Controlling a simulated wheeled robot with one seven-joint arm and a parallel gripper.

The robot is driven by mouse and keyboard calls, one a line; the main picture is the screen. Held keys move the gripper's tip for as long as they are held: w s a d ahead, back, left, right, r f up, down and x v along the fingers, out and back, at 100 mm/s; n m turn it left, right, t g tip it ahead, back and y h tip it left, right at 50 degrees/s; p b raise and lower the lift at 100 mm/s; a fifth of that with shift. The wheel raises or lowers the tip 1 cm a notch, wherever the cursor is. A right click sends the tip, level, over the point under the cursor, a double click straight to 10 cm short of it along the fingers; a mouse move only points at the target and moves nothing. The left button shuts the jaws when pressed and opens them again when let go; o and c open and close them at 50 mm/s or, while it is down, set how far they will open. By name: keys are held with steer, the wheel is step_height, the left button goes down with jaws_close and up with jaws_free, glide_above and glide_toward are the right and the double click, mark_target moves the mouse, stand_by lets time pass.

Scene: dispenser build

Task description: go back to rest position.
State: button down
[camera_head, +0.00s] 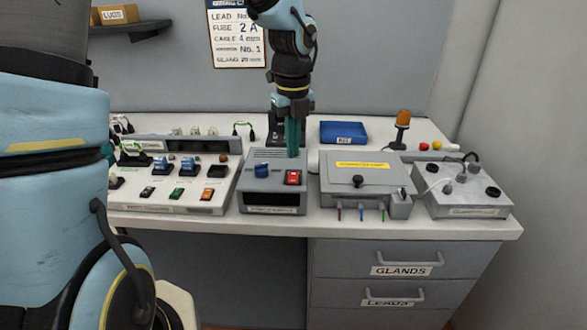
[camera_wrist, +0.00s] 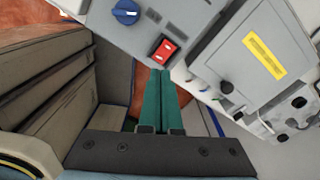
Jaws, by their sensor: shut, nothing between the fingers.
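My gripper (camera_head: 292,153) points down over the grey box (camera_head: 272,208) in the middle of the bench. Its two teal fingers are together with nothing between them. The box carries a blue knob (camera_head: 262,171) and a red rocker switch (camera_head: 293,177). In the head view the fingertips are just behind and above the red switch. In the wrist view the shut fingertips (camera_wrist: 161,74) appear just below the red switch (camera_wrist: 165,50). I cannot tell whether they touch the box.
Left is a panel (camera_head: 172,203) with coloured switches. Right are a grey enclosure (camera_head: 340,190) with a yellow label and a box with black knobs (camera_head: 465,200). Behind stand a blue bin (camera_head: 343,132) and an orange beacon (camera_head: 403,118). Drawers (camera_head: 390,258) lie below.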

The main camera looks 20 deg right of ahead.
steer(key=shift+r, duration=0.25)
steer(key=s+a+f+n+t, duration=0.1)
steer(key=s+a+n, duration=0.1)
steer(key=a+n, duration=2.7)
steer(key=n, duration=0.4)
steer(key=shift+a+f+n+t, duration=0.15)
steer(key=shift+f+n+t, duration=0.15)
steer(key=shift+n, duration=0.1)
